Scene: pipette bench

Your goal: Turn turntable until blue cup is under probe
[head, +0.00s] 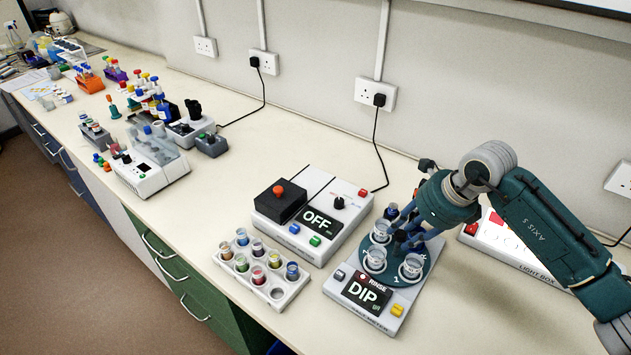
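The turntable (396,277) is a dark green disc on a light grey meter whose screen reads DIP under the word RINSE. Clear cups stand on it: one at the front left (375,259), one at the front right (412,267) and one farther back (380,232). I cannot make out which cup is blue. A small dark blue part shows behind the disc, but I cannot tell what it is. My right gripper (403,238) reaches down over the disc among the cups; its fingers are small and partly hidden. The probe is not clearly visible. My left gripper is out of view.
A white rack (232,264) of coloured sample cups stands left of the meter. A box reading OFF (319,220) stands behind the rack. A light box (505,243) lies to the right, partly behind my arm. Other bench equipment is far left.

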